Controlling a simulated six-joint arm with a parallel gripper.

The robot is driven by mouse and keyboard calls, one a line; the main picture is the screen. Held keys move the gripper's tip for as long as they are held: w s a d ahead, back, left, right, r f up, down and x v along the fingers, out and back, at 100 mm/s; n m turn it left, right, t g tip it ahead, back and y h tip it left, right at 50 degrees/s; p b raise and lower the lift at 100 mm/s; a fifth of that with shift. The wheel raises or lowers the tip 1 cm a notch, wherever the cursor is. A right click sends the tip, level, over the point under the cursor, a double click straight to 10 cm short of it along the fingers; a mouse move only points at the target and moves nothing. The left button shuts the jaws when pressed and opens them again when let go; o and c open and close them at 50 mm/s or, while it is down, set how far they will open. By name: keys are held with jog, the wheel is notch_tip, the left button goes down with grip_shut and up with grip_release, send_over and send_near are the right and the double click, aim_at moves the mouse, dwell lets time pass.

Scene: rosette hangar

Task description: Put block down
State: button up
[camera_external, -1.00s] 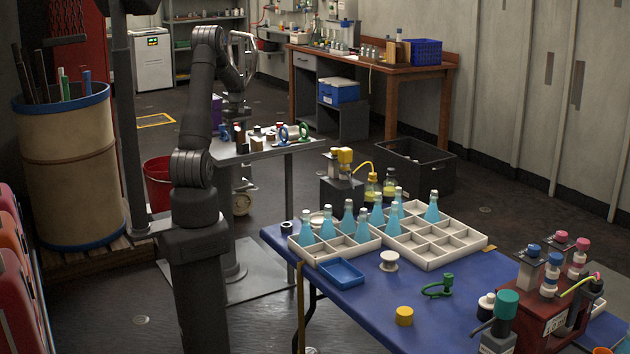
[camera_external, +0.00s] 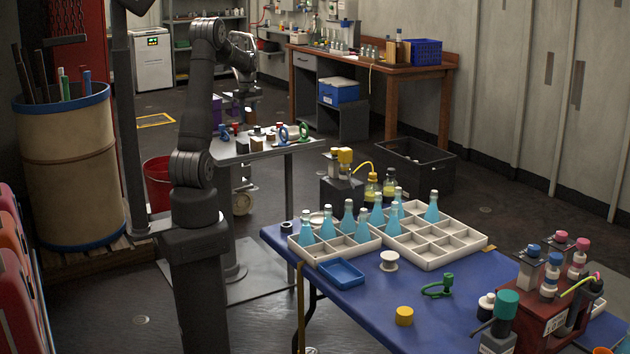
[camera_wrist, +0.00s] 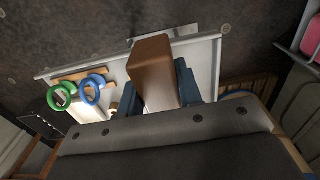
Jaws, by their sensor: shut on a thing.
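In the wrist view a brown block (camera_wrist: 152,62) sits between the two dark blue-grey fingers of my gripper (camera_wrist: 158,88), which is shut on it. The block is held with the grey side table beyond it. In the wrist view the table's pale top (camera_wrist: 205,55) lies below and beyond the block. The gap between block and table cannot be judged.
A green ring (camera_wrist: 62,94) and a blue ring (camera_wrist: 90,88) stand near the table's left part in the wrist view. In the external view several small items crowd that table. The blue table (camera_external: 360,300) carries white trays with blue bottles (camera_external: 363,222).

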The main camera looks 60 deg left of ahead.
jog(key=w+d+m, duration=0.5)
jog(key=w+d, duration=1.7)
jog(key=d, duration=0.2)
jog(key=w+d+m, duration=0.3)
jog(key=d, duration=1.4)
jog(key=w+d+m, duration=0.2)
jog(key=d, duration=1.6)
jog(key=s+d+m, duration=0.1)
jog(key=s+d, duration=0.3)
jog(key=d, duration=0.6)
jog(key=s+d+m, duration=0.2)
jog(key=s+d, duration=0.2)
jog(key=d, duration=0.5)
jog(key=s+d+m, duration=0.1)
jog(key=s+d, duration=0.2)
jog(key=d, duration=0.7)
jog(key=s+d+m, duration=0.4)
jog(key=s+d, duration=1.7)
jog(key=s, duration=0.3)
send_over(443, 324)
notch_tip(443, 324, down, 24)
jog(key=shift+f, duration=2.05)
jog(key=shift+f, duration=0.15)
